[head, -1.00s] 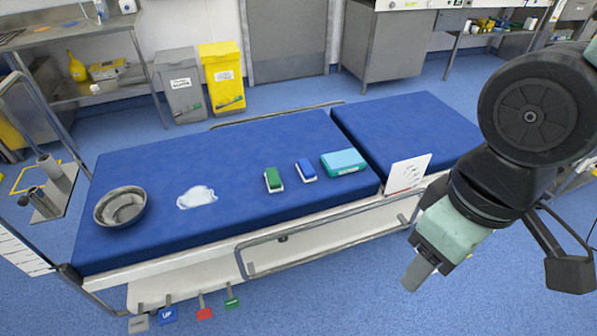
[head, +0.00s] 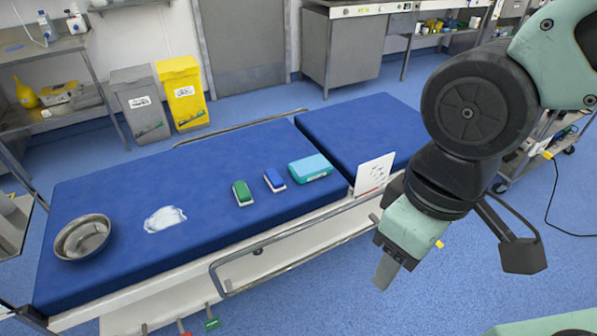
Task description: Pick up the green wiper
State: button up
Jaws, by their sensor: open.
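My gripper (head: 385,273) is at the lower right, pointing down, off the table's near side and well to the right of the green wiper. Its fingers are seen from the side, so the gap between them is hidden. Nothing shows held in it.
A teal box (head: 310,168) and an upright white card (head: 374,174) stand right of the wipers. A crumpled white cloth (head: 165,219) and a metal bowl (head: 83,238) lie to the left. A side rail (head: 290,247) runs along the near edge.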

aim_at(244, 198)
jog(key=i+j, duration=0.3)
jog(key=j, duration=0.15)
jog(key=i+j+u, duration=0.15)
jog(key=j, duration=0.3)
jog(key=i+j, duration=0.4)
jog(key=j+u, duration=0.05)
